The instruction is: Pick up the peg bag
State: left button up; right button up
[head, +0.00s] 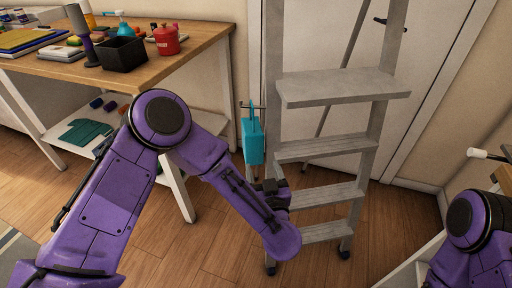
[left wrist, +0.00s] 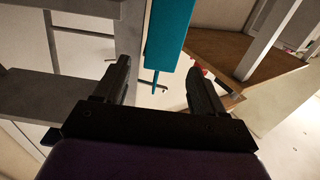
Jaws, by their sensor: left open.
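The peg bag looks like a teal, flat, narrow bag (head: 253,146) hanging upright from a thin dark hook or rod beside the left rail of the stepladder. My left gripper (head: 270,187) is just below the bag in the head view, small and partly hidden by my wrist. In the left wrist view the left gripper (left wrist: 158,68) is open, with nothing between its fingers. The teal bag (left wrist: 169,35) shows beyond the fingertips, roughly in line with the gap. I cannot tell whether they touch. My right arm shows at the lower right, but its gripper is out of view.
The grey stepladder (head: 335,148) stands close beside the bag, in front of a white door (head: 425,100). A wooden workbench (head: 190,52) at the left holds a black bin (head: 122,54), a red canister (head: 167,40) and other items. Some floor is clear between bench and ladder.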

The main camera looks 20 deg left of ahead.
pick_arm(q)
jog(key=x, duration=0.9)
jog(key=shift+s+a+b, duration=0.2)
jog(key=shift+a+b, duration=0.1)
jog(key=shift+a, duration=0.05)
jog(key=shift+d+r, duration=0.1)
jog(key=shift+r, duration=0.05)
jog(key=c, duration=0.9)
jog(key=shift+o, duration=0.2)
jog(key=shift+w+r, duration=0.1)
jog(key=shift+r, duration=0.45)
jog(key=shift+s+r+p, duration=0.15)
jog(key=shift+s+p, duration=0.1)
jog(key=shift+p, duration=0.05)
send_near(253, 145)
jog(key=s+f, duration=0.2)
jog(key=s, duration=0.7)
jog(key=shift+a, duration=0.3)
